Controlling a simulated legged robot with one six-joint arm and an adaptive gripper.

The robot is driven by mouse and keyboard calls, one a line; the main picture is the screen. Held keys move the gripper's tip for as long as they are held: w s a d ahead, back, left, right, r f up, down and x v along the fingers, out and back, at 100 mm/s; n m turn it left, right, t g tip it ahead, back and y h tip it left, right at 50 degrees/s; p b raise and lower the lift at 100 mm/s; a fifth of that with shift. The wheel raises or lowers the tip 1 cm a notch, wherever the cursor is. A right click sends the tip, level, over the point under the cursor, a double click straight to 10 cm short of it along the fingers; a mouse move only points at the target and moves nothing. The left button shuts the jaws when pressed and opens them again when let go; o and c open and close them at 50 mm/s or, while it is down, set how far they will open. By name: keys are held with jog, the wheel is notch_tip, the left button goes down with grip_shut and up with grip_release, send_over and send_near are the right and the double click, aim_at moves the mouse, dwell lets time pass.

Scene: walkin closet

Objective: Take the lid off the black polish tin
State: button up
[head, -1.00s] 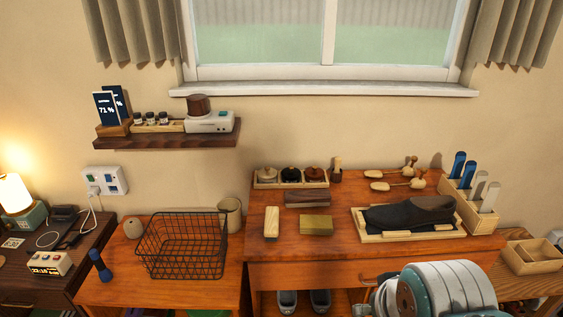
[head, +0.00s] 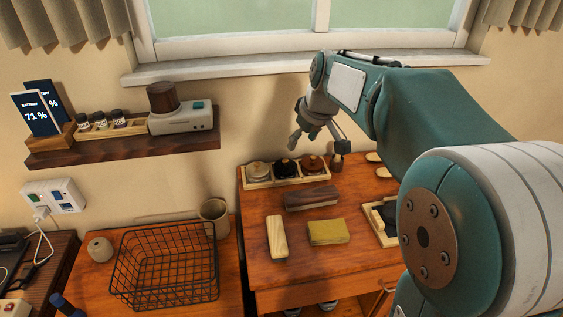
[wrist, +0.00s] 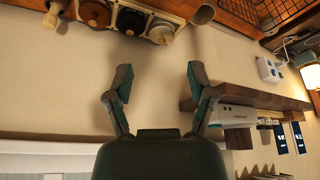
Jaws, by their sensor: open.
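The black polish tin (head: 286,168) sits in the middle of a light wooden tray (head: 259,184) at the back of the orange-brown table, with a knob on top. A pale grey tin (head: 258,170) is left of it and a brown tin (head: 313,164) right of it. In the wrist view the black tin (wrist: 130,20) shows at the top edge, partly cut off. My gripper (head: 318,140) is open and empty, above and apart from the tins. Its two spread fingers (wrist: 160,76) face the bare wall in the wrist view.
A dark brush (head: 311,198), a pale block (head: 277,237) and a yellow block (head: 328,231) lie in front of the tray. A wall shelf (head: 120,148) is at left, a wire basket (head: 165,265) below it. My arm hides the table's right side.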

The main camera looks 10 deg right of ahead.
jog(key=w+d+f+n, duration=0.2)
jog(key=w+f, duration=0.4)
jog(key=w, duration=0.4)
jog(key=n+y, duration=0.1)
jog(key=n, duration=0.1)
send_near(286, 160)
jog(key=shift+g, duration=0.4)
jog(key=x, duration=0.7)
jog(key=w+x, duration=0.1)
jog(key=x, duration=0.2)
jog(key=shift+a, duration=0.1)
jog(key=c, duration=1)
